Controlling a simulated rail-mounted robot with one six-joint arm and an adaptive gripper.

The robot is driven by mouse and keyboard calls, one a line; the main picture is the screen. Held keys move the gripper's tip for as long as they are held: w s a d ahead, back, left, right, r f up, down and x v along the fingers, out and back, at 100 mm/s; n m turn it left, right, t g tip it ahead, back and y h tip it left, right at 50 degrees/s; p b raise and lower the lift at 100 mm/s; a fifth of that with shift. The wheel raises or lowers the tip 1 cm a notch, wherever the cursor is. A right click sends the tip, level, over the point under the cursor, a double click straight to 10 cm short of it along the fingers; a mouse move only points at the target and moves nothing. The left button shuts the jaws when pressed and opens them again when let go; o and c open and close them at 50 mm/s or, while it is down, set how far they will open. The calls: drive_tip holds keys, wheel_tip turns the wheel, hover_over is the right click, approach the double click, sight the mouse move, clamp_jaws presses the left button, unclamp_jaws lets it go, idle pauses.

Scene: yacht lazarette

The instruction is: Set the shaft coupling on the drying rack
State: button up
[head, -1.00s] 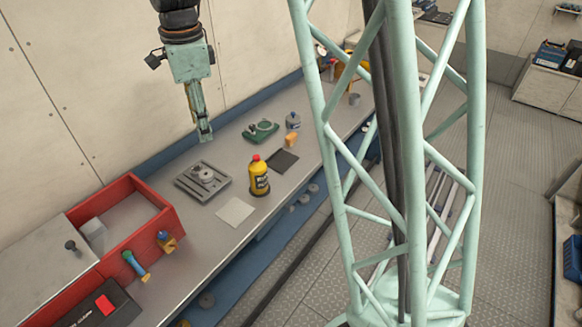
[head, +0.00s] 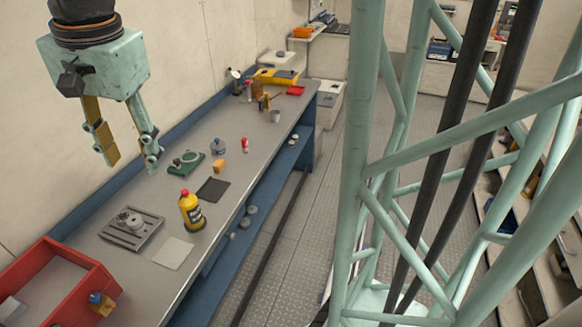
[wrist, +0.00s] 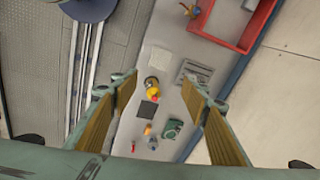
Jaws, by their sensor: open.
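I cannot tell whether this plate is the drying rack; no other thing is clearly a rack. The plate also shows in the wrist view (wrist: 199,68), partly behind a finger. My gripper (head: 131,160) is open and empty, high above the bench, with its fingers pointing down. In the wrist view my gripper (wrist: 160,78) has its fingers wide apart with nothing between them.
A yellow bottle (head: 191,212), a pale sheet (head: 172,253), a dark pad (head: 213,189) and a green device (head: 185,165) are near the plate. A red tray (head: 97,279) stands at the near end. Jars, tools and a grey cup (head: 275,115) are farther along the bench (head: 236,150).

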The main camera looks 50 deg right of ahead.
drive_tip(key=s+r+n+t, duration=0.1)
drive_tip(key=s+r+n, duration=0.2)
drive_tip(key=s+n, duration=0.9)
drive_tip(key=s, duration=1.3)
drive_tip(key=shift+s+r+t, duration=0.15)
drive_tip(key=shift+s+t, duration=0.2)
drive_tip(key=shift+t, duration=0.05)
drive_tip(key=shift+w+f+b, duration=0.1)
drive_tip(key=shift+f+b, duration=2.35)
drive_tip(key=shift+b, duration=0.05)
